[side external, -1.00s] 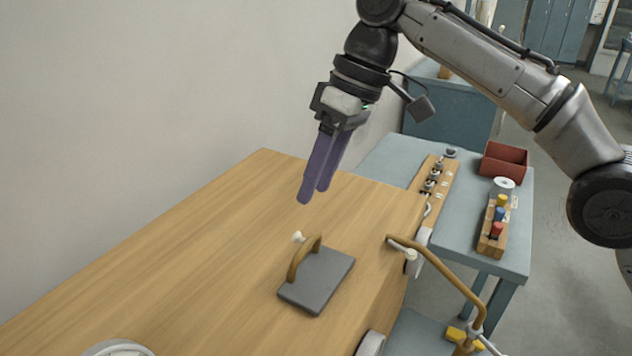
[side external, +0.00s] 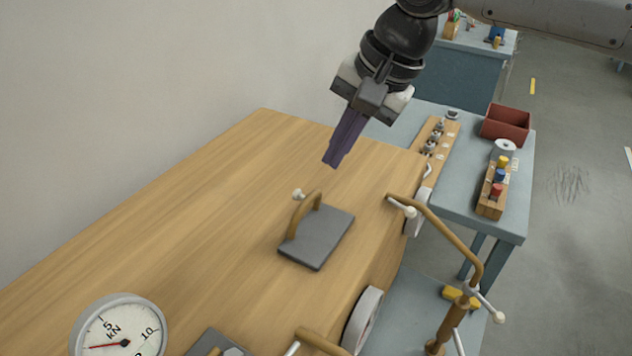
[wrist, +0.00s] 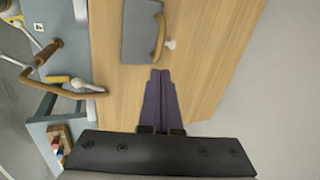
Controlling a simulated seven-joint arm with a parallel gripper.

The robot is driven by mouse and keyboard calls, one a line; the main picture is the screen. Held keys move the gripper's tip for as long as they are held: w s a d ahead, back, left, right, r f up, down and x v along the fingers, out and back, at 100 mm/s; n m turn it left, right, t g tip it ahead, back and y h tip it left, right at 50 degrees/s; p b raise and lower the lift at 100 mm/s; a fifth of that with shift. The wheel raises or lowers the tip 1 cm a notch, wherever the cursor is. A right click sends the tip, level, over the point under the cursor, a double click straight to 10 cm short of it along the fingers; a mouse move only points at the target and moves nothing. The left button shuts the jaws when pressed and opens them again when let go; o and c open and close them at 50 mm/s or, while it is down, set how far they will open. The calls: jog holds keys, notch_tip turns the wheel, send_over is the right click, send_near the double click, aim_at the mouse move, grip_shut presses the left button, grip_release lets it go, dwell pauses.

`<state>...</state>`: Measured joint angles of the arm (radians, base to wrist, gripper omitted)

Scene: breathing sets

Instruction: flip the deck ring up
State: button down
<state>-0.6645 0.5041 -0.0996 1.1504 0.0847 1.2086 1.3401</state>
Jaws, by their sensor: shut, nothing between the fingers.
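The deck ring (side external: 306,207) is a brown arch on a dark grey plate (side external: 318,243) on the wooden top. It stands off the plate along its left edge; its exact tilt is hard to tell. A small white knob (side external: 298,194) sits beside the arch. In the wrist view the ring (wrist: 160,40) runs along the right edge of the plate (wrist: 137,30), with the knob (wrist: 170,45) to its right. My gripper (side external: 331,163) is shut and empty, above the wooden top, beyond the ring and apart from it. Its purple fingertips (wrist: 161,72) point at the ring's near end in the wrist view.
A brown bent handle (side external: 440,225) rises at the right edge of the wooden top (side external: 215,190). A dial gauge (side external: 118,330) and another plate (side external: 215,343) are at the front. A blue table (side external: 475,205) holds a red bin (side external: 506,124) and peg blocks. The top's left side is clear.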

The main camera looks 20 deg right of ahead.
aim_at(307, 197)
jog(key=s+d+r+m, duration=0.1)
jog(key=s+d+r, duration=0.2)
jog(key=s, duration=0.4)
jog(key=shift+t, duration=0.4)
jog(key=x, duration=0.9)
jog(key=shift+w+a, duration=0.15)
jog(key=shift+a, duration=0.25)
jog(key=shift+w+a+r, duration=0.1)
jog(key=shift+w+a, duration=0.95)
jog(key=shift+w, duration=0.05)
jog(key=shift+w+a+r, duration=0.15)
jog(key=shift+w+a, duration=0.2)
jog(key=shift+a, duration=0.05)
jog(key=shift+w+a+r, duration=0.15)
jog(key=shift+w+a, duration=0.7)
jog(key=shift+w, duration=0.05)
